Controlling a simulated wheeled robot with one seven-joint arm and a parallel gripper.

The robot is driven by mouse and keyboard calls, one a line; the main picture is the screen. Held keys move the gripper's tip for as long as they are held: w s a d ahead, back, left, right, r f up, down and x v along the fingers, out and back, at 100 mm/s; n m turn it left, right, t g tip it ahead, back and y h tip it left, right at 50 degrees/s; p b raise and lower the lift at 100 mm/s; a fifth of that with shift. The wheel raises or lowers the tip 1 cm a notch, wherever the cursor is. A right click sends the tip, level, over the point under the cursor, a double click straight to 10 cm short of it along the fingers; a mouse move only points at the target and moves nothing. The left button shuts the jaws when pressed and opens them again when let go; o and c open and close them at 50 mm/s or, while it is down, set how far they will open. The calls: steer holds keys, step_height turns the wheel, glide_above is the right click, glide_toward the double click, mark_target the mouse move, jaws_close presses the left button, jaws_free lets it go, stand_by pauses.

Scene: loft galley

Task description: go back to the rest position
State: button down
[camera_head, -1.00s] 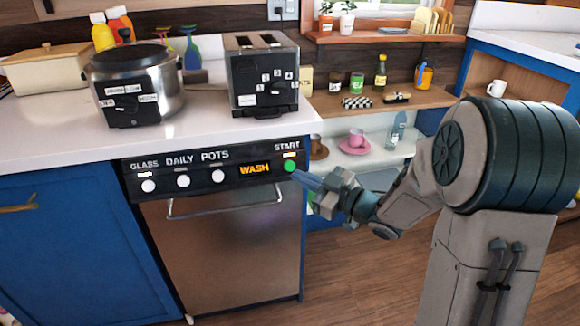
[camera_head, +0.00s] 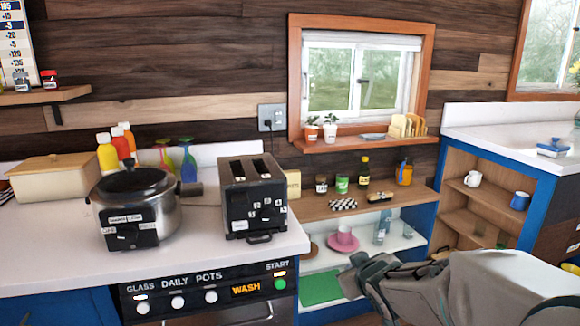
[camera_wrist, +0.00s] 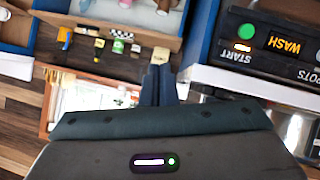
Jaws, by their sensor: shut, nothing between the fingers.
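My gripper (camera_wrist: 160,84) shows in the wrist view with its two blue fingers together and nothing between them. My arm reaches across the lower right of the head view, and I cannot make out the fingertips there. The dishwasher's control panel (camera_head: 204,289) is at the bottom left, with labels for glass, daily and pots, a lit orange WASH display (camera_head: 246,289) and a green START button (camera_head: 280,284). The wrist view shows the panel upside down at upper right, with the START button (camera_wrist: 247,31) apart from the fingers.
A pot (camera_head: 158,208) and a toaster (camera_head: 250,190) stand on the white counter (camera_head: 52,262). The window sill (camera_head: 350,144) holds small plants.

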steer(key=s+r+m+g+p, duration=0.2)
steer(key=s+r+g+p, duration=0.2)
steer(key=s, duration=0.7)
steer(key=s+r+m+g+h+p, duration=0.1)
steer(key=s+r+m+g+p, duration=0.2)
steer(key=s, duration=0.8)
steer(key=r+g+p, duration=0.1)
steer(key=p, duration=0.1)
steer(key=shift+d+r+g+p, duration=0.15)
steer(key=shift+d+g+p, duration=0.1)
steer(key=shift+g+p, duration=0.15)
